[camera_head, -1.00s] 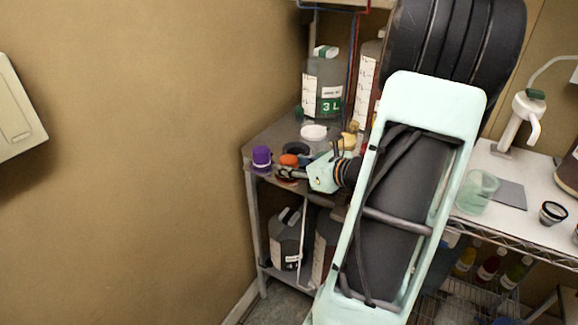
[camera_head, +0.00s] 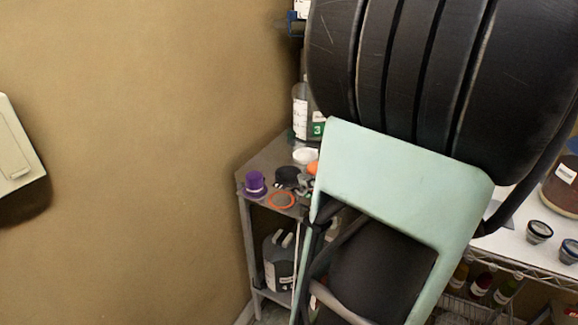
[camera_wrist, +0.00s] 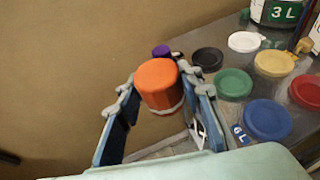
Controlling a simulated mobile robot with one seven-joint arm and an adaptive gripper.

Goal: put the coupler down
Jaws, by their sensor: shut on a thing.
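An orange cap-shaped piece (camera_wrist: 158,84), which I take to be the coupler, sits between the fingers of my gripper (camera_wrist: 157,92) in the wrist view. The gripper is shut on it. It appears raised at the front left of the grey shelf top (camera_head: 262,160), but its exact height is unclear. In the head view only an orange bit (camera_head: 312,168) shows beside my arm, and most of my gripper is hidden. A flat orange ring (camera_head: 281,200) lies on the shelf's front edge.
A purple cap (camera_head: 255,183) stands at the shelf's left corner, with a black lid (camera_wrist: 207,60) near it. White (camera_wrist: 244,41), yellow (camera_wrist: 274,63), green (camera_wrist: 233,84), red (camera_wrist: 306,92) and blue (camera_wrist: 267,119) lids crowd the right. A 3 L bottle (camera_wrist: 280,10) stands behind. A wall borders the left.

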